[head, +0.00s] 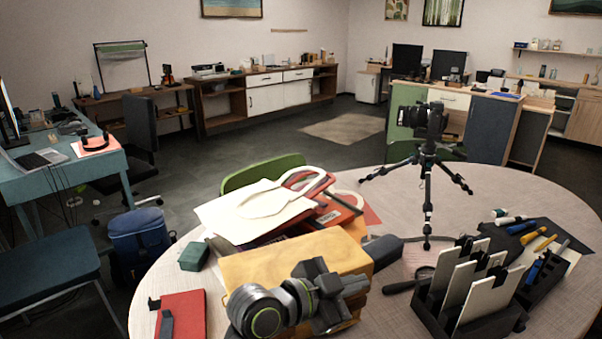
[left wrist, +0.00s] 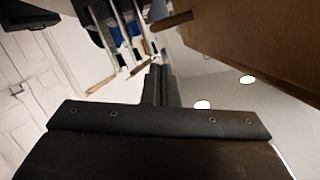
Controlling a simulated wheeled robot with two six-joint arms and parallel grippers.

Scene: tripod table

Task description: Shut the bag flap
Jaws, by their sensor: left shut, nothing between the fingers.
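A tan, box-like body (head: 290,258) stands at the near middle of the round table; I take it as the bag, but cannot be sure. Its near side is partly hidden by my left arm. A flat cream piece with a loop handle (head: 262,205) lies behind it; I cannot tell whether it is the flap. My left gripper (head: 358,284) is in front of the tan body, shut and empty, pointing right. In the left wrist view its shut fingers (left wrist: 160,85) are centred, with a brown surface (left wrist: 255,40) at upper right. My right gripper is not in view.
A dark holder with upright cards (head: 470,295) and several pens stands on the right. A camera on a tripod (head: 427,180) stands behind. A red notebook (head: 182,314) and green box (head: 194,256) lie left. A blue bag (head: 140,240) is on the floor.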

